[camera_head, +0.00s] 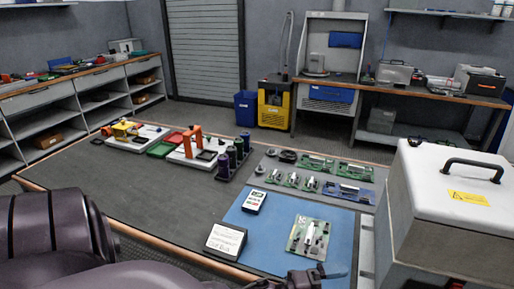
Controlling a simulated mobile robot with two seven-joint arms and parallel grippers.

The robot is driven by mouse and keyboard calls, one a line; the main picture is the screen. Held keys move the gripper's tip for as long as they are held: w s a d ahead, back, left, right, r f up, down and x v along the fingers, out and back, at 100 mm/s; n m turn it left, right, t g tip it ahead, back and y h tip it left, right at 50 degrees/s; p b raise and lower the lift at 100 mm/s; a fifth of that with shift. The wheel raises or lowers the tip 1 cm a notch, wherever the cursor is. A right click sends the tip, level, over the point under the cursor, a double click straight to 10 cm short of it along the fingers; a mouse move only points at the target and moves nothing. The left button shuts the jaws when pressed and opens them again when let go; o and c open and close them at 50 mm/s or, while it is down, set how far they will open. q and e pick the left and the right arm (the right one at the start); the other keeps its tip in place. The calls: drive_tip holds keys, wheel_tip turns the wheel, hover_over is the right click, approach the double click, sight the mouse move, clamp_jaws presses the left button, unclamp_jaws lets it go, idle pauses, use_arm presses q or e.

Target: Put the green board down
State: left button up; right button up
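A green board (296,240) with a pale cylindrical part on it appears to lie flat on the blue mat (270,250), right of the mat's middle. A dark gripper, seemingly my left one (322,273), shows at the bottom edge, just nearer than the board. A small gap seems to separate them. Its fingers are mostly cut off by the frame, so its opening is unclear. My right gripper cannot be made out.
A large white case with a handle (455,190) blocks the right side. The dark tabletop at left (130,190) is clear.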

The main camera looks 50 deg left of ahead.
use_arm(q)
drive_tip(key=s+a+f+n+g+y, duration=0.2)
drive_tip(key=s+a+f+n+y, duration=0.2)
drive_tip(key=n, duration=0.5)
drive_tip(key=s+a+f+n+g+y, duration=0.3)
drive_tip(key=s+f+n+y, duration=0.3)
drive_tip(key=s+f+n, duration=0.3)
drive_tip(key=shift+s+a+n+y, duration=0.45)
drive_tip(key=shift+s+a, duration=0.3)
drive_tip(key=shift+s, duration=0.35)
drive_tip(key=shift+a+r+p, duration=0.1)
drive_tip(key=shift+r+p, duration=1)
drive_tip(key=shift+p, duration=0.2)
